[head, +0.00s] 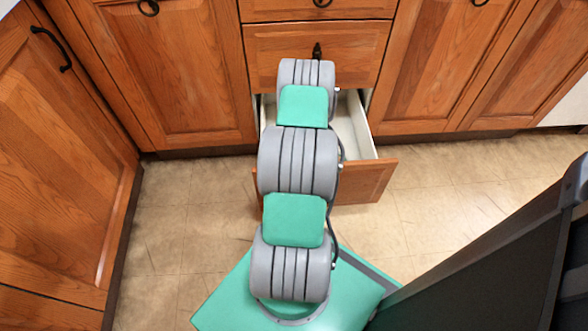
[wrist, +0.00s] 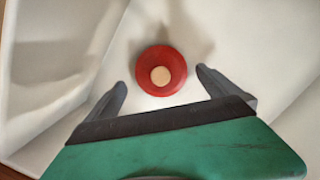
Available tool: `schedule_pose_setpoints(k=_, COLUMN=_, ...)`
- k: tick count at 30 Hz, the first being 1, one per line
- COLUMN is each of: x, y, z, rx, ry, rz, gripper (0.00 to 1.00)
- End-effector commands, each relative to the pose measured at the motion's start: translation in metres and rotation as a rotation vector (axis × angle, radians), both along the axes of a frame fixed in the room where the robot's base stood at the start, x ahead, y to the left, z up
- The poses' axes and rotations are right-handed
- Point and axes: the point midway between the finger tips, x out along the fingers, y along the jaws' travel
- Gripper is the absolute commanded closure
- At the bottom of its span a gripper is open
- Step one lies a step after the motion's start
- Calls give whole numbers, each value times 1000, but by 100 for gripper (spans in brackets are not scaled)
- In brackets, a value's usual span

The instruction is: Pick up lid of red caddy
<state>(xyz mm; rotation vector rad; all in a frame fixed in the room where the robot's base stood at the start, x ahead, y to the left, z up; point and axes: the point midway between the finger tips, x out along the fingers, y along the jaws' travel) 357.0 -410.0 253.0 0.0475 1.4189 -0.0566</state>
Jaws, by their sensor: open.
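In the wrist view a round red lid (wrist: 143,78) with a pale round knob (wrist: 160,76) lies on the white floor of a drawer. Whether a caddy is under it cannot be told from above. My gripper (wrist: 160,82) is open, with its two dark fingers apart on the left and right of the near side of the red lid. Nothing is held between them. In the head view my arm covers the middle of the drawer, and the lid and my gripper are hidden there.
The open drawer (head: 357,124) has a wooden front (head: 372,181) and pale inner walls. A closed drawer (head: 360,45) is directly above it. Wooden cabinets stand on both sides. A dark appliance or panel (head: 490,260) is at the lower right. Tiled floor (head: 190,215) is clear at left.

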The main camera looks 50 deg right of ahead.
Motion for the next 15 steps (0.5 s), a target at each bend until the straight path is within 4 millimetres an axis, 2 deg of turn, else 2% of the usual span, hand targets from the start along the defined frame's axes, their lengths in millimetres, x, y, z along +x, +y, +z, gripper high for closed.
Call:
schedule_pose_setpoints(k=1, x=0, y=0, z=-18, rx=3, ry=2, rz=0, gripper=0)
schedule_pose_setpoints(k=4, x=3, y=-1, z=-34, rx=2, ry=2, rz=1, gripper=0)
schedule_pose_setpoints(k=12, x=5, y=-2, z=-35, rx=1, ry=1, rz=2, gripper=1)
schedule_pose_setpoints(k=15, x=5, y=-1, z=-35, rx=1, ry=1, rz=2, gripper=9)
